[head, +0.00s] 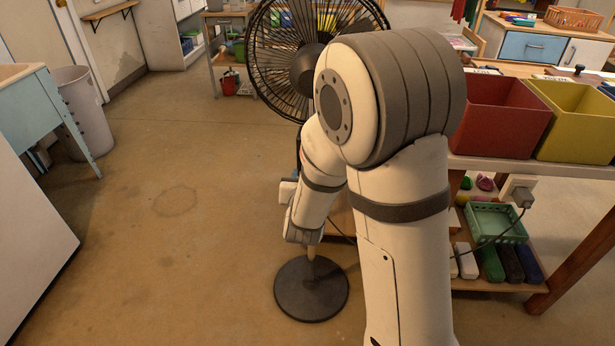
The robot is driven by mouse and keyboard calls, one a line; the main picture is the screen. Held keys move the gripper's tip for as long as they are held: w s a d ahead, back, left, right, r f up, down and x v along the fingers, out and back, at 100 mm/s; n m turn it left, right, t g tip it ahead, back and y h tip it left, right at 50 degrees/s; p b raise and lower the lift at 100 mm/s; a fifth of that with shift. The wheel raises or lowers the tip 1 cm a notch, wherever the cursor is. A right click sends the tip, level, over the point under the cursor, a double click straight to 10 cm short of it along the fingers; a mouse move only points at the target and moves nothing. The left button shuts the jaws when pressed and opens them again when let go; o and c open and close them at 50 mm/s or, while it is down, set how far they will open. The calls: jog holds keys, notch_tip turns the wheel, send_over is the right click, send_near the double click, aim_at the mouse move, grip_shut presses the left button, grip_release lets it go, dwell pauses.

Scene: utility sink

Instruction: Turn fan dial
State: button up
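A black standing fan (272,55) is ahead, with a round caged head and a dark round base (311,300) on the floor. My arm stands in front of it and covers the right part of the cage and most of the pole. The fan's dial cannot be made out from here. My arm's far end reaches down in front of the pole, above the base. My gripper's fingers cannot be made out, so whether they are open or shut does not show, nor whether they touch the fan.
A wooden shelf unit at right holds a red bin (500,118) and a yellow bin (578,122), with a green basket (495,222) lower down. A power cord runs to an outlet (519,190) there. A grey trash can (80,112) stands at left. The floor left of the fan is clear.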

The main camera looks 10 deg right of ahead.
jog(key=w+d+f+t+h+b, duration=0.2)
jog(key=w+f, duration=0.1)
jog(key=w, duration=0.4)
jog(key=shift+w+d+f+t, duration=0.15)
jog(key=shift+w+f+t, duration=0.1)
jog(key=shift+f+t, duration=0.1)
grip_shut()
dwell(0.4)
